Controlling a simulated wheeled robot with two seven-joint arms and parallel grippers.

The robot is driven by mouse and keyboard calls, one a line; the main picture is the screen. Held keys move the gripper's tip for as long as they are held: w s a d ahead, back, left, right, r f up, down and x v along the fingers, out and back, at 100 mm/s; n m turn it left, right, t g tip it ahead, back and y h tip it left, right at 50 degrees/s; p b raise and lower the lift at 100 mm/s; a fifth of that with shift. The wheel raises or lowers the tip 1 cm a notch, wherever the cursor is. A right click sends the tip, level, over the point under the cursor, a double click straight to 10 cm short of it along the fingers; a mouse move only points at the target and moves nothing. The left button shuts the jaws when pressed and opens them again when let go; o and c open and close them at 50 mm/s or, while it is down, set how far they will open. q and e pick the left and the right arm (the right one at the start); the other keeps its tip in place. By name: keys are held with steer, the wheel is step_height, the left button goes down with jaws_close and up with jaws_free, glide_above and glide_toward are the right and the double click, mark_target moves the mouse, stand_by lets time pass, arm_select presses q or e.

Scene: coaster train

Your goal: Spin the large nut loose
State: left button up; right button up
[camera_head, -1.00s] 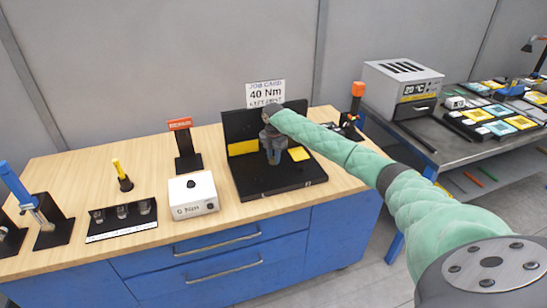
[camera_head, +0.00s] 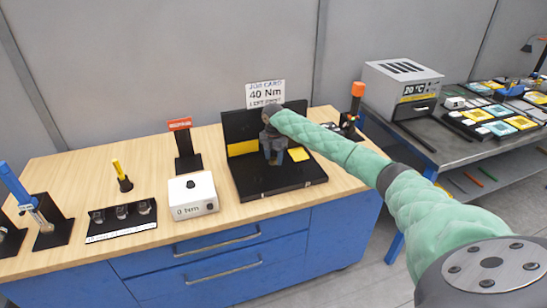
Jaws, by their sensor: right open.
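My right gripper (camera_head: 274,158) is open and points down over the black fixture (camera_head: 262,181) on the wooden bench. Its fingers stand above the fixture's base, in front of the black back plate and between two yellow patches. The large nut is not visible; it may be hidden by the gripper, and I cannot tell whether the fingers are around it. A job card (camera_head: 265,93) reading 40 Nm stands behind the fixture. My left gripper is not in view.
A white box with a knob (camera_head: 193,196) stands left of the fixture. A socket rack (camera_head: 121,220), a yellow-handled tool (camera_head: 121,176), a red-signed stand (camera_head: 187,150) and a blue-handled tool (camera_head: 20,191) are further left. An orange-topped tool (camera_head: 357,101) stands right. Bare wood lies between them.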

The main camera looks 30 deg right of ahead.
mark_target(273, 158)
steer(key=shift+r+b, duration=0.3)
steer(key=shift+r, duration=0.2)
step_height(273, 158, up, 5)
steer(key=shift+r+b, duration=0.15)
steer(key=shift+b, duration=0.95)
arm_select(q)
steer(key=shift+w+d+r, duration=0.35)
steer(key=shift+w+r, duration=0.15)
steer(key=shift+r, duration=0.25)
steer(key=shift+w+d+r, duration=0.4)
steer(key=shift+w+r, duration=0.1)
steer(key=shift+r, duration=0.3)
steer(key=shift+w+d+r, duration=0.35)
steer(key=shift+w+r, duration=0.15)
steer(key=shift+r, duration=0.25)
arm_select(e)
steer(key=shift+r, duration=0.7)
